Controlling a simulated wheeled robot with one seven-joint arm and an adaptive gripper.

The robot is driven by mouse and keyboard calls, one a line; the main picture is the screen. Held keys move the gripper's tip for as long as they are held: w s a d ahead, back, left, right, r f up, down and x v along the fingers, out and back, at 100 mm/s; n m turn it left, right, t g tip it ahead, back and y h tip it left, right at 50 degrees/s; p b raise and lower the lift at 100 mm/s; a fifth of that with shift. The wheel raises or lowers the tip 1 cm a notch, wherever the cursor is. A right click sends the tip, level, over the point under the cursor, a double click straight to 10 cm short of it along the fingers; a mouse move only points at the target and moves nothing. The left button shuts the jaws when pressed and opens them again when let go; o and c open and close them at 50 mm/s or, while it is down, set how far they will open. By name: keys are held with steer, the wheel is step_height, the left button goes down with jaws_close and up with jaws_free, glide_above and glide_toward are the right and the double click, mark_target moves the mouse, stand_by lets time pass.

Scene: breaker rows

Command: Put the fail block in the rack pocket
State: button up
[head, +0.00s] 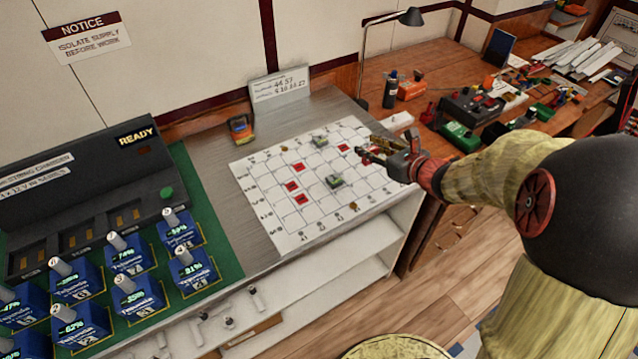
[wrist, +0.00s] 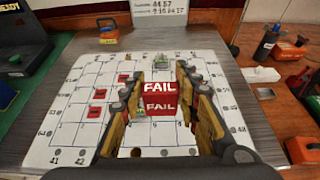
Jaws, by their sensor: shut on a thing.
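The red fail block (wrist: 160,90) shows in the wrist view between the two jaws, with white FAIL lettering on its top and near faces. My gripper (head: 368,153) is shut on it, over the right side of the white gridded sheet in the head view. The height above the sheet is hard to judge. I cannot pick out the block for sure in the head view, where the jaws are small and dark. I cannot identify a rack pocket with certainty in either view.
The gridded sheet (head: 265,172) carries several red pieces (head: 291,185) and green-grey blocks (head: 335,181). A black charger (head: 85,200) and blue blocks (head: 128,254) stand at left. A sign (head: 278,86) stands behind. The cluttered wooden bench (head: 445,65) is at right.

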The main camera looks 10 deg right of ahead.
steer(key=shift+w+a+f, duration=0.15)
steer(key=shift+w+a, duration=0.05)
steer(key=shift+a, duration=0.2)
steer(key=w+a+f+b, duration=0.1)
steer(key=w+a+f, duration=0.1)
steer(key=w+f, duration=0.1)
steer(key=w+a+f+b, duration=0.2)
steer(key=w+f, duration=0.1)
steer(key=w, duration=0.1)
steer(key=w+a+f+b, duration=0.1)
steer(key=w+f+b, duration=0.1)
steer(key=w+f, duration=0.1)
steer(key=shift+w+a, duration=0.4)
steer(key=shift+w, duration=0.25)
steer(key=shift+w+a+f+b, duration=0.1)
steer(key=shift+w+f+b, duration=0.05)
steer(key=shift+b, duration=0.15)
steer(key=shift+w+a+f+b, duration=0.1)
steer(key=shift+w+f+b, duration=0.1)
steer(key=shift+f+b, duration=1.15)
steer(key=shift+f+p, duration=0.4)
steer(key=shift+f, duration=0.05)
steer(key=shift+f, duration=0.15)
steer(key=o, duration=1.1)
steer(key=shift+o, duration=0.2)
